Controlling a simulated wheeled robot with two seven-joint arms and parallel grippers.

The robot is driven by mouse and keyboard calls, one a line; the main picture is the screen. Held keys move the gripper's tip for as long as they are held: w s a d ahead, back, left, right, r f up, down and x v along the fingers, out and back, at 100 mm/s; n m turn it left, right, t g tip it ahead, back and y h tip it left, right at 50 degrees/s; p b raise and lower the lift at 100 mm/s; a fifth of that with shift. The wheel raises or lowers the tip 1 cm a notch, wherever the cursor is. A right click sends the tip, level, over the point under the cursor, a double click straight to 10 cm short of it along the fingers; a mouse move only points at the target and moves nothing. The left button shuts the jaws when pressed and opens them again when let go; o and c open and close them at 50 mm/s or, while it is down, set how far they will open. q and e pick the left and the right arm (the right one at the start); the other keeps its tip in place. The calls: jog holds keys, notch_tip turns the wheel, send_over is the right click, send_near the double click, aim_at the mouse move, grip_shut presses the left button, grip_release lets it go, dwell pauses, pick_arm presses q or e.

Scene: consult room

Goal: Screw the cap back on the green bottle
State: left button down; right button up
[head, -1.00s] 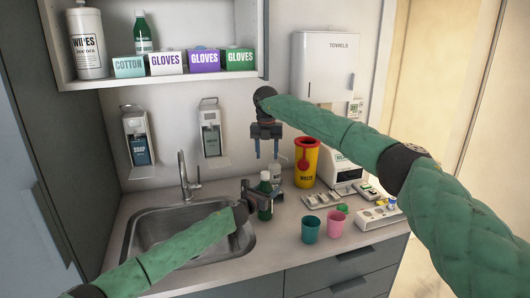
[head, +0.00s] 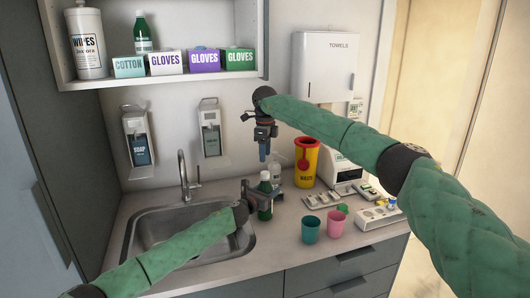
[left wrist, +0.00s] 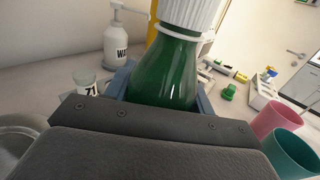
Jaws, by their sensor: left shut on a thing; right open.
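The green bottle (head: 265,187) stands upright on the counter, right of the sink. My left gripper (head: 257,194) is shut on its body. In the left wrist view the green bottle (left wrist: 165,75) sits between the blue fingers. A white ribbed cap (left wrist: 190,14) is on its neck, above a white ring; I cannot tell how tightly it sits. The cap also shows small in the head view (head: 265,174). My right gripper (head: 263,155) is open and empty, pointing down above the bottle and apart from it. Its fingers overlap in the head view.
A white pump bottle (head: 276,176) and yellow waste bin (head: 305,170) stand close behind. The sink (head: 150,239) is left.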

aim_at(265, 172)
jog(key=shift+n, duration=1.2)
jog(key=shift+f, duration=4)
jog(key=shift+c, duration=0.5)
jog(key=c, duration=0.9)
jog(key=m, duration=1.1)
jog(key=o, duration=1.1)
jog(key=shift+c, duration=0.2)
